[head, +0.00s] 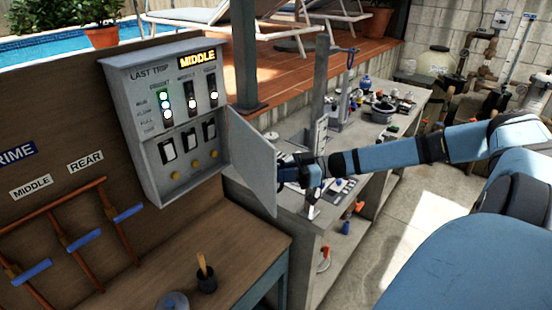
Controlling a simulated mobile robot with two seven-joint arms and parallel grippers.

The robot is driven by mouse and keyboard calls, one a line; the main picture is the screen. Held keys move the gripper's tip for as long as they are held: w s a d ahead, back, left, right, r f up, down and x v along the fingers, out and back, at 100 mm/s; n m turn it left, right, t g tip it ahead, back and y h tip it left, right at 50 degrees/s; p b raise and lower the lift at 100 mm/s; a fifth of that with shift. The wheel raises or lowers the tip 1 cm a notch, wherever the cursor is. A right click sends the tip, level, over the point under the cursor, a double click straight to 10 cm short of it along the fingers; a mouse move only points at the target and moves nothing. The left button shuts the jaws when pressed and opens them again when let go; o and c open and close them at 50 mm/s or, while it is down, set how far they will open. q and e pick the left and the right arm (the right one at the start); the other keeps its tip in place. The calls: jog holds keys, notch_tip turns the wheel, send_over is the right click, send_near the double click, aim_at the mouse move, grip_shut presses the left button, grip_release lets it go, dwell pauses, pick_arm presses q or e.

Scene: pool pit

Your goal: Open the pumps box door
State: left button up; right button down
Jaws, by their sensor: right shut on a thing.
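The pumps box (148,92) is a grey wall cabinet at the left of the head view, with a lit "MIDDLE" sign, rows of indicator lights, dark switches and yellow knobs showing inside. Its door (249,160) is a flat grey panel at the box's right side, swung well out so the front is uncovered. My right gripper (283,173) is at the door's free edge, on its right side, and is shut on the door. The fingertips are partly hidden by the door, so the exact contact does not show. My left gripper is not in view.
A wooden bench (190,260) below the box holds a dark cup (206,281) with a brush-like handle. A grey worktable (392,130) crowded with small parts stands behind and under my right arm. Pipes (480,60) line the right wall; concrete floor is clear at right.

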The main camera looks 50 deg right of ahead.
jog(key=shift+d, duration=0.1)
dwell(0.3)
jog(key=c, duration=1.2)
grip_release()
